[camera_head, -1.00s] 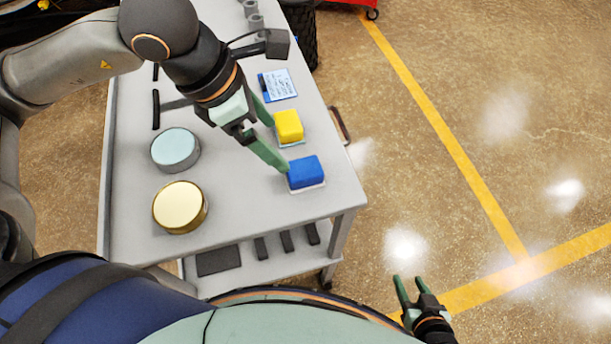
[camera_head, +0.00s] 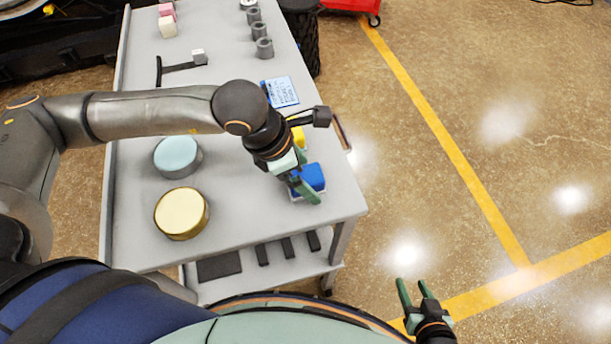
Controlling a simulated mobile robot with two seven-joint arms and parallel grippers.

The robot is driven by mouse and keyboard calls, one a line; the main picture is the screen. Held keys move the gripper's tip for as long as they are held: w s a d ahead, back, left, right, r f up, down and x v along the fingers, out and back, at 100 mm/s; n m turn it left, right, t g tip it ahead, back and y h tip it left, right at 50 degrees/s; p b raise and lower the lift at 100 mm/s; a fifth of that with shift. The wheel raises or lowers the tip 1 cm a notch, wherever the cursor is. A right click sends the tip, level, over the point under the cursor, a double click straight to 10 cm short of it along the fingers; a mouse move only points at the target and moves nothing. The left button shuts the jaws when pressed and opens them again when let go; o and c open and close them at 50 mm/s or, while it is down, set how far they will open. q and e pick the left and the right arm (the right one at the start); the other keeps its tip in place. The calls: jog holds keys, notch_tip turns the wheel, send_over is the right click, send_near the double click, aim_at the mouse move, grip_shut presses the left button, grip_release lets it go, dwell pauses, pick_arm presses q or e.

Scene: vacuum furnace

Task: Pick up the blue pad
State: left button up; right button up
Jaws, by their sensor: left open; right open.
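The blue pad (camera_head: 314,175) is a small block on a white base near the right edge of the grey cart top (camera_head: 250,228). My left gripper (camera_head: 310,186) is right at the blue pad, its green fingers open. The near finger lies across the pad's front left and hides part of it. I cannot tell whether the fingers touch the pad. My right gripper (camera_head: 414,288) is open and empty, out over the floor at the lower right.
A yellow pad (camera_head: 299,137) is partly hidden behind my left gripper. A blue-and-white card (camera_head: 281,92) lies beyond it. A gold-topped round tin (camera_head: 181,212) and a pale-blue-topped tin (camera_head: 177,156) stand on the left. Grey cylinders (camera_head: 263,46) stand at the back.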

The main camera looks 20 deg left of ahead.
pick_arm(q)
jog(key=shift+f, duration=0.15)
jog(key=c, duration=1.5)
